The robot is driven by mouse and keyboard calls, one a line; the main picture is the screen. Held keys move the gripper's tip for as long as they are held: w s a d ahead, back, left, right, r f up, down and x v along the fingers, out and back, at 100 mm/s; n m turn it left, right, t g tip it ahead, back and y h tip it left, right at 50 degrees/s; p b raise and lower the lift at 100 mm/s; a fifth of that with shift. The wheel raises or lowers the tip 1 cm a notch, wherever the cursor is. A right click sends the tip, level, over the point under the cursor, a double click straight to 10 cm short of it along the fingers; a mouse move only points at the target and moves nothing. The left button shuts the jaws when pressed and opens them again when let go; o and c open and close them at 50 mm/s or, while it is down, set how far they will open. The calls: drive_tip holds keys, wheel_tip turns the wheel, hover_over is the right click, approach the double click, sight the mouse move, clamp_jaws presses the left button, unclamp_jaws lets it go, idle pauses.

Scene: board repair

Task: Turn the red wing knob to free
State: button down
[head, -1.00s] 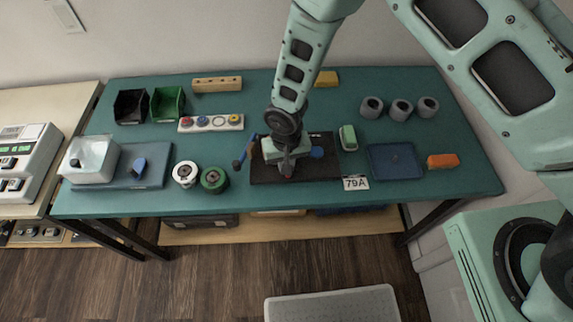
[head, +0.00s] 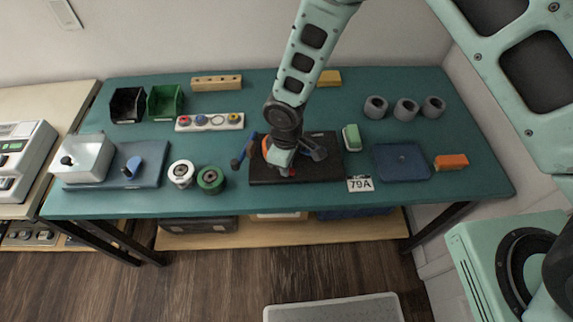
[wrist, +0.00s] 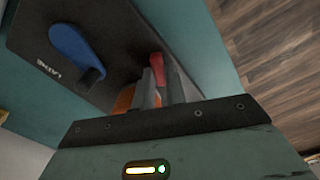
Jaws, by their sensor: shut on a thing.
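The red wing knob (wrist: 158,68) shows in the wrist view between the fingers of my gripper (wrist: 166,88), on the dark board (wrist: 115,50). My gripper is shut on it, and the fingers hide part of it. A blue lever (wrist: 75,45) stands on the same board, to the left of the knob in the wrist view, clear of the fingers. In the head view my gripper (head: 284,172) is down over the front half of the dark board (head: 262,176) and covers much of it.
An orange part (wrist: 124,100) shows beside the fingers. A blue-handled tool (head: 243,152) lies just left of the board. White (head: 181,174) and green (head: 210,180) spools stand further left. A 79A plate (head: 360,184) and a blue tray (head: 402,161) are to the right.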

drive_tip(key=n, duration=0.4)
drive_tip(key=shift+n, duration=0.4)
idle(0.4)
drive_tip(key=c, duration=1.4)
unclamp_jaws()
drive_tip(key=shift+c, duration=0.2)
drive_tip(key=shift+r, duration=0.1)
wheel_tip(320, 180, up, 17)
drive_tip(key=b, duration=0.1)
drive_tip(key=shift+r+b, duration=0.15)
drive_tip(key=shift+b, duration=0.15)
drive_tip(key=s+d+r+m, duration=0.4)
drive_tip(key=s+d, duration=0.1)
drive_tip(key=s, duration=0.4)
drive_tip(key=s+d+r+m, duration=0.5)
drive_tip(key=s, duration=0.5)
drive_tip(key=shift+d+m+y, duration=0.2)
drive_tip(key=shift+m+y, duration=0.1)
